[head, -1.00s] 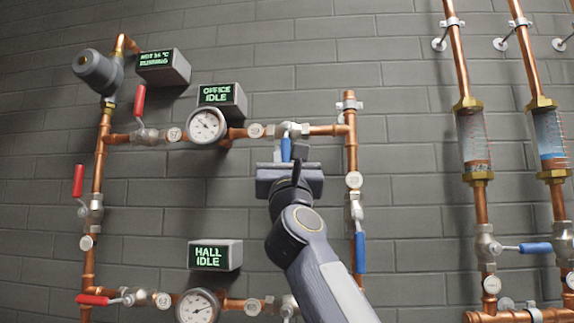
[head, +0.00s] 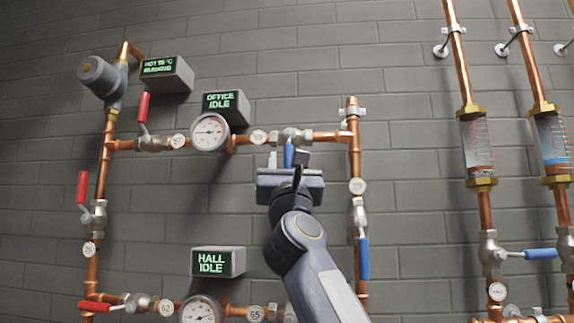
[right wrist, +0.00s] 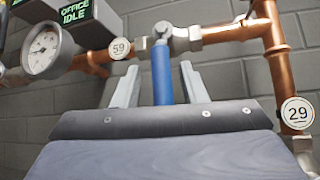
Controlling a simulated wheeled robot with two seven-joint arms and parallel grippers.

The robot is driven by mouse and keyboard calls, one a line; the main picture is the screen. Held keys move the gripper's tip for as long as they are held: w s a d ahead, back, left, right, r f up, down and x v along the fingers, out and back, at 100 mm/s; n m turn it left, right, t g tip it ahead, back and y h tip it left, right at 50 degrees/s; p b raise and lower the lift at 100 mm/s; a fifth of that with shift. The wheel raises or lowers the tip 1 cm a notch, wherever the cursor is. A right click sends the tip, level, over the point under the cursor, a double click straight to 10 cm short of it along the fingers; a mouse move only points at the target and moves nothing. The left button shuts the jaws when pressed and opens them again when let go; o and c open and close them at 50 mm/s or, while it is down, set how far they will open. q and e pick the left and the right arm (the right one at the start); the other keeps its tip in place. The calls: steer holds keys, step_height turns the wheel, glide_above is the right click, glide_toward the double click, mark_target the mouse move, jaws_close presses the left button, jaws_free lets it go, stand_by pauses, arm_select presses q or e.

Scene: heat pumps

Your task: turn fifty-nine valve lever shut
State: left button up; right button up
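The fifty-nine valve (head: 291,136) sits on the upper horizontal copper pipe, beside its round "59" tag (head: 258,137). Its blue lever (head: 289,155) hangs straight down, across the pipe. In the right wrist view the lever (right wrist: 162,75) stands between the two pale fingers of my right gripper (right wrist: 161,84). The fingers are apart, with a gap to the lever on each side. The lever's lower end is hidden behind the gripper body. In the head view my right gripper (head: 290,165) is just below the valve. My left gripper is out of view.
A gauge (head: 210,132) and the "OFFICE IDLE" display (head: 226,106) are left of the valve. A vertical pipe with tag "29" (right wrist: 297,113) and another blue lever (head: 363,258) stands close on the right. The "HALL IDLE" display (head: 218,262) is below left.

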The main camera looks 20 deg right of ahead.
mark_target(287, 167)
steer(key=b+v, duration=0.5)
steer(key=v, duration=0.1)
steer(key=shift+s+f, duration=0.15)
steer(key=shift+s+a+f, duration=0.15)
steer(key=shift+s+f, duration=0.3)
steer(key=shift+f, duration=0.05)
